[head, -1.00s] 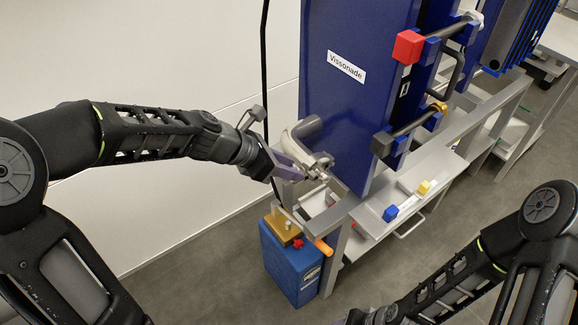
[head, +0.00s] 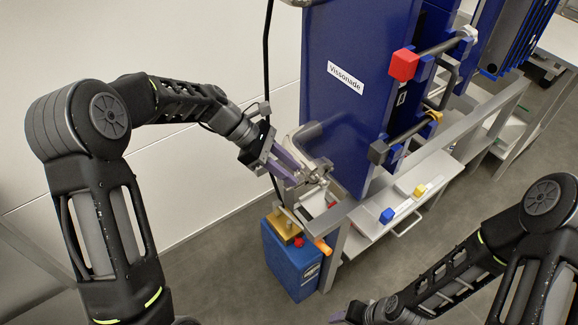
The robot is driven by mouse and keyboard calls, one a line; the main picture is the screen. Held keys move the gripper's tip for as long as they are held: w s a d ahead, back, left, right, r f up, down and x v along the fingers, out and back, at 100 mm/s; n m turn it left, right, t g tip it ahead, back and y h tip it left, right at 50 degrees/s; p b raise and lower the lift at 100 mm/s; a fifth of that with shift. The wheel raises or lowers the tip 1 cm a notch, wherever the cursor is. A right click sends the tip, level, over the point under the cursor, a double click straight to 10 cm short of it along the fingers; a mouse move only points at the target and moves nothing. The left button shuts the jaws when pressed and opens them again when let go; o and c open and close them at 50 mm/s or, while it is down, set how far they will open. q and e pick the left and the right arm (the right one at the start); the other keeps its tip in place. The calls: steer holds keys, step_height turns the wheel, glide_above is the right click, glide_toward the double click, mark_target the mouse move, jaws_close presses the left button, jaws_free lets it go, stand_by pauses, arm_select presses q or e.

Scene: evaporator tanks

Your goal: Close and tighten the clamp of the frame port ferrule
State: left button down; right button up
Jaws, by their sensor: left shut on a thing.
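The frame port ferrule and its metal clamp (head: 316,172) are at the lower left edge of the blue frame plate marked Vissonade, below a grey bent pipe (head: 305,135). My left gripper (head: 300,175) reaches in from the left. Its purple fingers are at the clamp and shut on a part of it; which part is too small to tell. The fingers hide some of the clamp, so I cannot tell how far it is closed. My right gripper (head: 352,313) is low at the bottom edge, away from the clamp, and its jaws do not show clearly.
A blue box (head: 292,262) with a brass-coloured top stands on the floor below the clamp. A black cable (head: 266,60) hangs behind my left wrist. A grey bench shelf holds a blue cube (head: 387,215) and a yellow block (head: 419,190). Open floor lies in front.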

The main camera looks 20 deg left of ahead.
stand_by(0.3)
arm_select(q)
steer(key=c, duration=1)
jaws_free()
steer(key=v, duration=0.8)
steer(key=shift+b, duration=0.45)
steer(key=shift+w, duration=0.1)
steer(key=shift+c, duration=0.5)
